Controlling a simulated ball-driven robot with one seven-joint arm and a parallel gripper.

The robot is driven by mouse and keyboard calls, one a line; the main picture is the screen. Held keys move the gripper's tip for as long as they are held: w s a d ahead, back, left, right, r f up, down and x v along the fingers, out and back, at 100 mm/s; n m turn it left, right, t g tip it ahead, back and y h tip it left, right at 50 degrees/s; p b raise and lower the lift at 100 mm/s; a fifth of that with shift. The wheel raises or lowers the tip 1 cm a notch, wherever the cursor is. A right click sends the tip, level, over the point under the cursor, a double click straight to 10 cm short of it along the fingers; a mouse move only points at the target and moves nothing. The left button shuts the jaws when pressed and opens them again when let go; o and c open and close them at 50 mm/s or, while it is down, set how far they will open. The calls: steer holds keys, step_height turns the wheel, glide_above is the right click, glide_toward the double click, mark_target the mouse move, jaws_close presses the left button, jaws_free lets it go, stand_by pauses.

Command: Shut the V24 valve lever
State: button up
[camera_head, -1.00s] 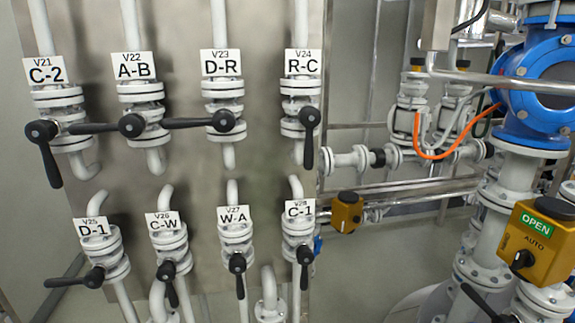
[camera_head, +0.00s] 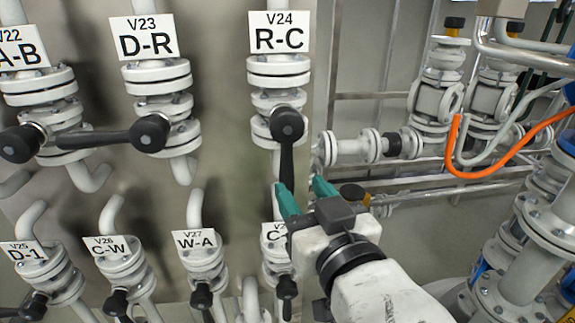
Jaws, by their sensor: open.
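The V24 valve (camera_head: 278,72) is a white flanged valve with a tag reading "V24 R-C", at the upper middle of the head view. Its black lever (camera_head: 287,160) hangs straight down from a round black hub, in line with the vertical pipe. My gripper (camera_head: 305,188) has teal fingers and reaches up from the lower right. The fingers are apart, close to the lever's lower end. The lever tip is near the left finger; I cannot tell whether it lies between the fingers or touches them.
The V23 valve (camera_head: 162,103) stands to the left with its lever (camera_head: 105,138) pointing left. The V28 valve below is partly hidden by my gripper. The V27 valve (camera_head: 203,262) stands lower left. Pipes and an orange cable (camera_head: 505,165) are at the right.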

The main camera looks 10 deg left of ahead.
mark_target(289, 175)
steer(key=p+x, duration=0.1)
steer(key=x, duration=0.6)
steer(key=shift+a, duration=0.15)
jaws_close()
stand_by(0.4)
